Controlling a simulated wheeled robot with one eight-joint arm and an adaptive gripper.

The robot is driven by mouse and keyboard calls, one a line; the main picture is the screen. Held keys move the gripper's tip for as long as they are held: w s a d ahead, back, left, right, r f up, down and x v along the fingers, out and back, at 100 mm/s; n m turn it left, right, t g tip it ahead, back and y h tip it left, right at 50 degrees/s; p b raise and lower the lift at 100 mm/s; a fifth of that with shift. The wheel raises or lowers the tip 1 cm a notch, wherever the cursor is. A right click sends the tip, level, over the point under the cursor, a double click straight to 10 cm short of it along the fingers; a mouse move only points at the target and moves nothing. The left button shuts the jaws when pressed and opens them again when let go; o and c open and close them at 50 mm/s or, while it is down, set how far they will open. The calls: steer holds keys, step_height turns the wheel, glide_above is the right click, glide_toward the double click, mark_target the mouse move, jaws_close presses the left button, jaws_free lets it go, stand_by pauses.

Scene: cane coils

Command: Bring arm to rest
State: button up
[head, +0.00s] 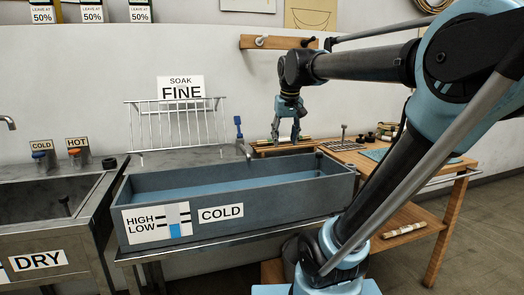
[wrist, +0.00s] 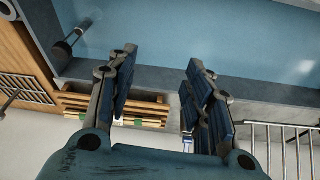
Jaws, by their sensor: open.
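My gripper (head: 285,132) hangs pointing down from my raised, outstretched arm, behind the far edge of the grey soak trough (head: 270,212). In the wrist view my gripper (wrist: 157,90) shows its two dark blue fingers spread apart, with nothing between them. Beyond the fingers lie the trough's wall and its blue water (wrist: 190,35). A wooden rack holding pale bundles (head: 283,146) is close by the gripper in the head view; it also shows in the wrist view (wrist: 140,108) near the left finger.
A white wire rack (head: 180,122) stands behind the trough, with a FINE sign above. A metal sink (head: 45,215) marked DRY is at left. A wooden bench (head: 345,146) with small tools stands at right. Open floor (head: 480,240) lies at far right.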

steer(key=s+d+f, duration=0.3)
steer(key=s+f, duration=0.6)
steer(key=f, duration=0.3)
steer(key=s+d+f+m+g, duration=0.1)
steer(key=s+d+f, duration=0.3)
steer(key=s+f, duration=0.6)
step_height(320, 180, down, 3)
steer(key=shift+d+m, duration=0.25)
steer(key=shift+m, duration=0.05)
steer(key=shift+w+f, duration=0.2)
steer(key=shift+w, duration=0.2)
